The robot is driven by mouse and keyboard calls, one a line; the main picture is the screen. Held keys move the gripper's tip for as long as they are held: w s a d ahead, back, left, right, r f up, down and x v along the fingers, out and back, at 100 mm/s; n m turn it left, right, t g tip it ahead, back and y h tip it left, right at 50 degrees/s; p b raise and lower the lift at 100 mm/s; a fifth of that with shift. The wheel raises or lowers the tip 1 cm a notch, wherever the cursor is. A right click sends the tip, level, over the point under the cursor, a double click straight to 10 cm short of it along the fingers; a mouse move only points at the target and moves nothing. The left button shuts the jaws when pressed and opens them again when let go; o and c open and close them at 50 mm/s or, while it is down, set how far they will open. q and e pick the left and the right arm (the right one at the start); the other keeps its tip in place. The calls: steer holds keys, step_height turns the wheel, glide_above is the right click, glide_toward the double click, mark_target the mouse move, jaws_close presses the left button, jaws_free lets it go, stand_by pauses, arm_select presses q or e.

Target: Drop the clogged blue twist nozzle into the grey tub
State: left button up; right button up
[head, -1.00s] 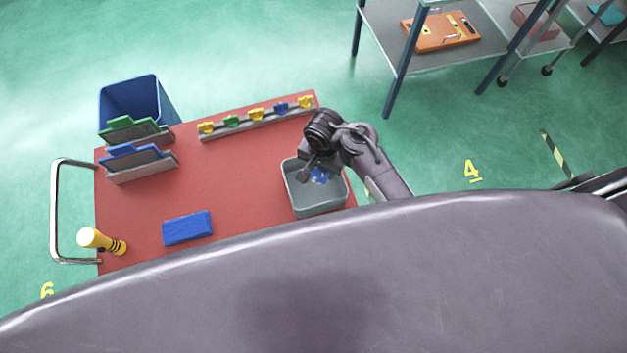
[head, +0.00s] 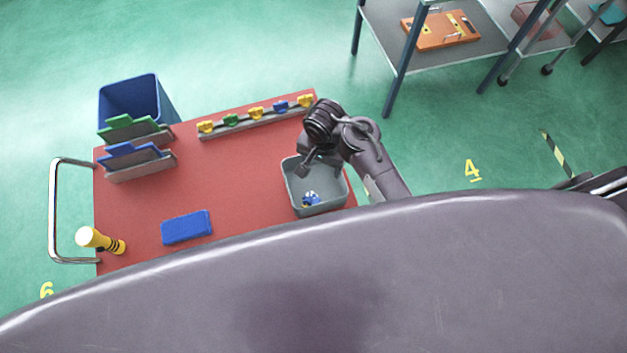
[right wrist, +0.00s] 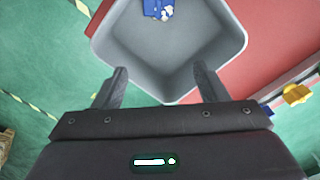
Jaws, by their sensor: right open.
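The blue twist nozzle (head: 311,198), with some white on it, lies inside the grey tub (head: 325,209), near its front wall. In the right wrist view the nozzle (right wrist: 158,10) shows at the top edge, partly cut off, on the floor of the tub (right wrist: 222,62). My right gripper (head: 304,172) is above the tub's back left part. My left gripper is not in view.
A rail with several coloured nozzles (head: 256,115) runs along the table's back edge. The red table's middle (head: 225,175) is clear.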

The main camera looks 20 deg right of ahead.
step_height(320, 180, up, 5)
steer(key=shift+r+b, duration=0.2)
steer(key=shift+b, duration=0.1)
steer(key=shift+s+f, duration=0.1)
stand_by(0.3)
